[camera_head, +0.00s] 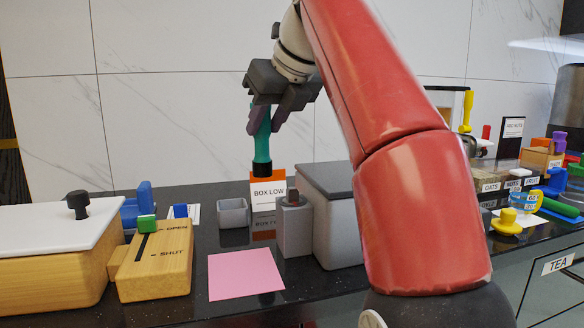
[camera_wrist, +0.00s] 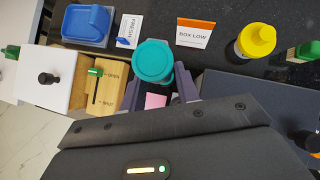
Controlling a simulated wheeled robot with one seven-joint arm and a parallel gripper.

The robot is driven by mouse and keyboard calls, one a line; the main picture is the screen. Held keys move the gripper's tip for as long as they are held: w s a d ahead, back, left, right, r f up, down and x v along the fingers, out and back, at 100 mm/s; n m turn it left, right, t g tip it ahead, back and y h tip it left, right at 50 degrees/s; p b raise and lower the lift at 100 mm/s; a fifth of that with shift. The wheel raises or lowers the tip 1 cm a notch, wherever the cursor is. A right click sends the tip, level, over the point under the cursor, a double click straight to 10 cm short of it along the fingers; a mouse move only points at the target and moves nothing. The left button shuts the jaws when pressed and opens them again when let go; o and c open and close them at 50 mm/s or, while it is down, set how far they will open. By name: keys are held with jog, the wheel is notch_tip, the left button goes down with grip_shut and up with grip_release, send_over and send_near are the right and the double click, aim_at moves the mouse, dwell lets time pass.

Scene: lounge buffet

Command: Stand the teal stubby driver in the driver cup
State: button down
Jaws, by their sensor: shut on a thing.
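The teal stubby driver (camera_head: 262,148) hangs upright in my gripper (camera_head: 266,126), with its wider end down, above the counter. In the wrist view the driver (camera_wrist: 153,61) shows as a round teal end between the two fingers of my gripper (camera_wrist: 158,91). The gripper is shut on it. A small open grey square cup (camera_head: 233,213) stands on the counter below and slightly left of the driver in the head view. It may be the driver cup; no label shows. I cannot make it out in the wrist view.
A wooden OPEN/SHUT box (camera_head: 155,265) is at left. A pink sheet (camera_head: 244,274) lies flat and clear in front.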

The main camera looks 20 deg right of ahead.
jog(key=w+a+f+b, duration=0.2)
jog(key=w+a+f, duration=0.3)
jog(key=w, duration=0.2)
jog(key=shift+w+a+f, duration=0.2)
jog(key=shift+w+f, duration=0.05)
jog(key=shift+f, duration=0.1)
jog(key=shift+f, duration=0.15)
dwell(1.5)
jog(key=shift+f+b, duration=1)
jog(key=shift+f, duration=0.45)
jog(key=shift+f+b, duration=0.85)
jog(key=shift+f, duration=0.45)
jog(key=c, duration=0.9)
grip_release()
jog(key=shift+c, duration=0.2)
